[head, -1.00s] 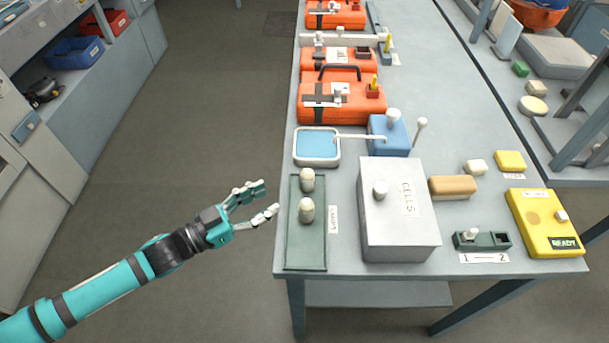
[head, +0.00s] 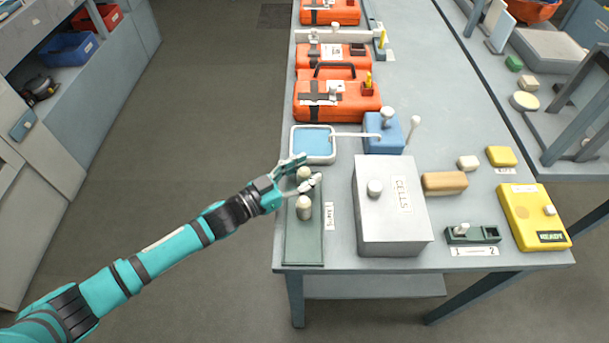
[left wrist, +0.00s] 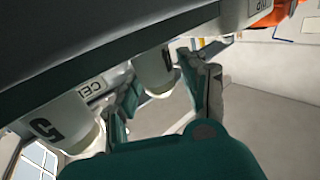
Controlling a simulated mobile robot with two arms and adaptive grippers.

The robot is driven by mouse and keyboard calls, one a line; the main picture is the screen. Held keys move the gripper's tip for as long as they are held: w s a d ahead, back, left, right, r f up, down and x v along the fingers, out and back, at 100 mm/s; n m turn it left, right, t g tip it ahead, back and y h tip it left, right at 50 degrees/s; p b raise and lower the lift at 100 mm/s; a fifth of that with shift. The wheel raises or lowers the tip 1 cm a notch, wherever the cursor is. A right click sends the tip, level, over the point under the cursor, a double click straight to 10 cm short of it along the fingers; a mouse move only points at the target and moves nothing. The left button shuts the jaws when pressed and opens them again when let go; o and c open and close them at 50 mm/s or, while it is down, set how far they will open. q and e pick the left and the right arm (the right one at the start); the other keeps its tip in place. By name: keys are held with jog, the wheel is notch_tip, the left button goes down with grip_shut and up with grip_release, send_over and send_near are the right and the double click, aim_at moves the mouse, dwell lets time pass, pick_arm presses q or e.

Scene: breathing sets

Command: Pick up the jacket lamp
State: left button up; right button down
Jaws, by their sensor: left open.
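Two cream lamps stand on a long green tray at the left edge of the table, beside a "LAMPS" label. The far lamp (head: 303,174) is partly hidden by my left gripper (head: 307,170), which is open with its fingers around it at the tray's far end. The near lamp (head: 304,209) stands clear, closer to the front of the tray (head: 305,248). In the left wrist view one lamp (left wrist: 154,72) shows between the spread fingers and the other, with a dark mark (left wrist: 62,122), is outside them. I cannot tell which is the jacket lamp. My right gripper is not in view.
A grey box marked "CELLS" (head: 392,226) stands right of the tray. A blue-topped dish (head: 313,143) and a blue block (head: 384,133) with a rod stand behind. Orange cases (head: 335,98) line the back. Floor left of the table is clear.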

pick_arm(q)
jog(key=shift+c, duration=0.4)
grip_shut()
jog(key=shift+r, duration=0.1)
